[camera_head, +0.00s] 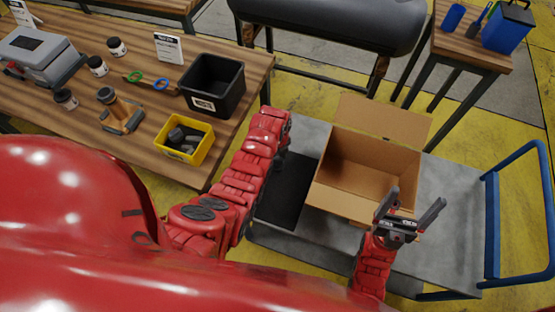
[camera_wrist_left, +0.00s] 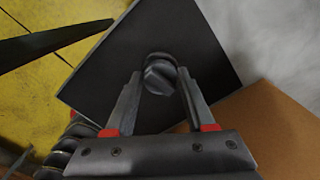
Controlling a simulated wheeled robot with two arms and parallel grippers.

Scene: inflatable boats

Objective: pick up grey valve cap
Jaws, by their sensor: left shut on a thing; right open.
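A grey valve cap (camera_wrist_left: 160,76) sits between the fingertips of my left gripper (camera_wrist_left: 159,82) in the left wrist view, and the fingers are shut on it. Behind it in that view is the black mat (camera_wrist_left: 190,40). In the head view my left gripper (camera_head: 281,160) points down over the black mat (camera_head: 286,196), and the cap is too small or hidden to make out there. More grey parts (camera_head: 184,138) lie in a yellow bin (camera_head: 188,158) on the wooden table. My right gripper (camera_head: 412,208) is open and empty in front of the cardboard box.
The open cardboard box (camera_head: 368,170) stands on the grey cart (camera_head: 450,190), right of the mat. The cart has a blue handle (camera_head: 490,230). On the wooden table (camera_head: 60,125) are a black bin (camera_head: 213,84), jars, and a grey case (camera_head: 40,55).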

